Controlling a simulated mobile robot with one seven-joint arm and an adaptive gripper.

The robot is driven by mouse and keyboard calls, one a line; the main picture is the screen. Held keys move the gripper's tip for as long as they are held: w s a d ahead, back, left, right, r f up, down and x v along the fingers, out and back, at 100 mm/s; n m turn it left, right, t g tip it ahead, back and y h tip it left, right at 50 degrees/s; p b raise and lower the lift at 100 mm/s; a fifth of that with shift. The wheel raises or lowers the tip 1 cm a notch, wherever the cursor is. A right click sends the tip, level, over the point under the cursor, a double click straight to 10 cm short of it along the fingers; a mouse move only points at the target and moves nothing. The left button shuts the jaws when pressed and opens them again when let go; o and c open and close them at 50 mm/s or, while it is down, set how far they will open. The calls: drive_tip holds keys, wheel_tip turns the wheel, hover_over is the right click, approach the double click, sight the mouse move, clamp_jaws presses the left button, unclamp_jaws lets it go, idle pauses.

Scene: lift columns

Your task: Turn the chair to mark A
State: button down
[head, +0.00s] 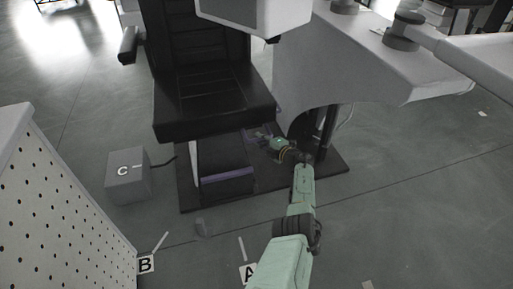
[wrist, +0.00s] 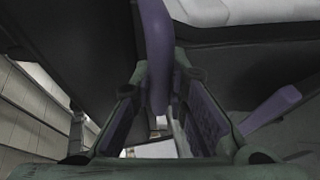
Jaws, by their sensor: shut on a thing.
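The black chair (head: 215,90) with its seat and tall back stands on a dark base plate (head: 325,180) in the head view. My gripper (head: 262,136) reaches under the right side of the seat; the seat and arm partly hide it. In the wrist view a purple lever (wrist: 156,45) comes down between the fingers of my gripper (wrist: 158,110), and they are shut on it. Mark A (head: 247,273) lies on the floor in front of the base, partly covered by my arm, with a light strip (head: 242,248) behind it.
Mark B (head: 145,265) lies left of A with its own strip (head: 161,242). A grey box marked C (head: 127,182) stands left of the chair. A perforated white cabinet (head: 55,200) fills the lower left. A grey machine body (head: 360,70) stands close on the right. Floor is open at lower right.

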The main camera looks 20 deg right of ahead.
drive_tip(key=shift+w+d+r, duration=0.1)
drive_tip(key=shift+w+d, duration=0.05)
drive_tip(key=shift+d+r, duration=0.1)
drive_tip(key=c, duration=1.6)
unclamp_jaws()
drive_tip(key=shift+o, duration=0.2)
drive_tip(key=shift+f, duration=0.2)
drive_tip(key=v, duration=1.2)
drive_tip(key=shift+r, duration=0.1)
